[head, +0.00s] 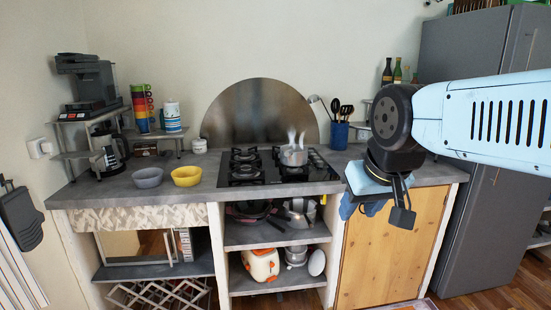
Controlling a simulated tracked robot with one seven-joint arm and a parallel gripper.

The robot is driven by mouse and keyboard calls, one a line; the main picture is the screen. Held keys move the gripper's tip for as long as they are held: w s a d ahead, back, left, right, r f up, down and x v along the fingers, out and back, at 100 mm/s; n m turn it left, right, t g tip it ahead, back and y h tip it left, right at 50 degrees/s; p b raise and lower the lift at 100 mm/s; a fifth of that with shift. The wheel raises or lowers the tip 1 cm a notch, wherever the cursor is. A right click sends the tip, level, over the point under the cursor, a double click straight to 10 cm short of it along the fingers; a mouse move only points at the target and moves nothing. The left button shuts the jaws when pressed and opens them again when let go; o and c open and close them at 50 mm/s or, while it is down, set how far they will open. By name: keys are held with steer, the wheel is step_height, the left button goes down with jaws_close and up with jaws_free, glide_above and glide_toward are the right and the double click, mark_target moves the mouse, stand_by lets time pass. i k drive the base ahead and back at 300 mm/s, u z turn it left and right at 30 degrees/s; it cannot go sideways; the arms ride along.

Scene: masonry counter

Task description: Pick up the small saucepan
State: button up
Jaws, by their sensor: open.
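A small steel saucepan (293,157) stands on the right part of the black gas hob (243,183), with steam rising from it. Its handle is hard to make out at this size. My gripper (387,206) is at the right, lower in the picture than the saucepan and well apart from it, in front of the counter's right part. It is open and I see nothing held in it. My wrist hides part of the gripper and of the counter behind it.
A grey bowl (148,178) and a yellow bowl (187,176) stand left of the hob. A blue utensil holder (339,135) stands behind it on the right. More pans (298,213) lie on the shelf below. A tall grey fridge (470,60) bounds the right side.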

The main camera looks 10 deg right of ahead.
mark_target(289, 157)
steer(key=i, duration=0.95)
steer(key=z, duration=0.05)
